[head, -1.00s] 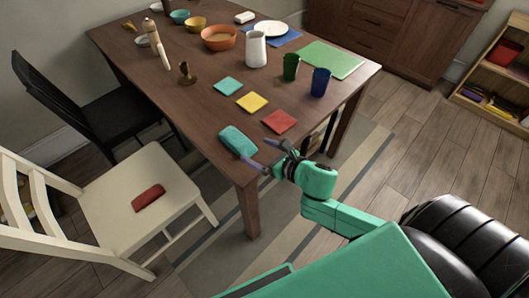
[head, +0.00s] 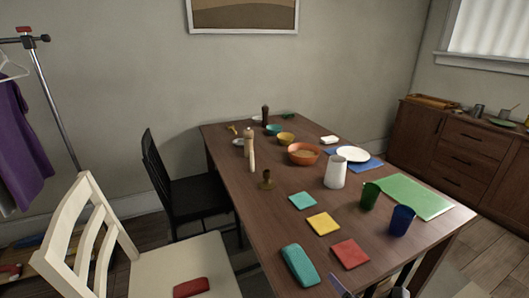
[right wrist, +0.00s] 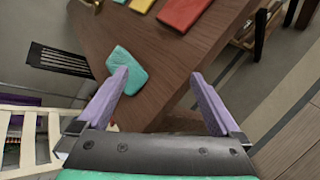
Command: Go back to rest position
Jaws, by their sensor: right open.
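My right gripper (right wrist: 160,78) is open and empty in the right wrist view, its two purple fingers spread wide over the table edge. In the head view only a little of it shows at the bottom edge, by the table's near edge. A teal block-like item (head: 299,265) lies on the near edge of the wooden table (head: 232,160). In the right wrist view this teal item (right wrist: 127,70) shows by the tip of the left-hand finger, not between the fingers. I cannot tell whether they touch. My left gripper is not in view.
Teal (head: 302,201), yellow (head: 323,223) and red (head: 350,253) squares lie on the table near cups and a white pitcher (head: 335,172). A white chair (head: 180,262) holding a red item (head: 190,287) and a black chair (head: 195,195) stand left.

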